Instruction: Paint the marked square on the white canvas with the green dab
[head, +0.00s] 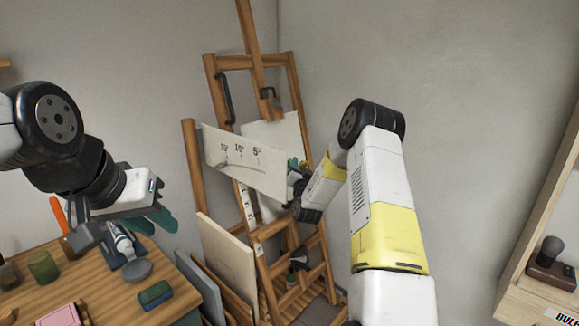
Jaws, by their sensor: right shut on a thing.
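The white canvas (287,131) stands on the wooden easel (212,80), partly covered by a pale board with angle marks (222,150) in front of it. My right gripper (296,170) is at the canvas's lower right, shut on what seems to be a paintbrush, mostly hidden by the gripper and arm. Whether it touches the canvas I cannot tell. The marked square and green dab cannot be made out. My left gripper (155,222) is above the wooden table at the left, with teal fingers; their gap is unclear.
The wooden table (92,290) holds a paint tube (122,241), a grey round dish (137,271), a green-blue sponge (155,294) and a green jar (43,266). Boards (228,262) lean between table and easel. A wooden shelf (530,285) stands at the right.

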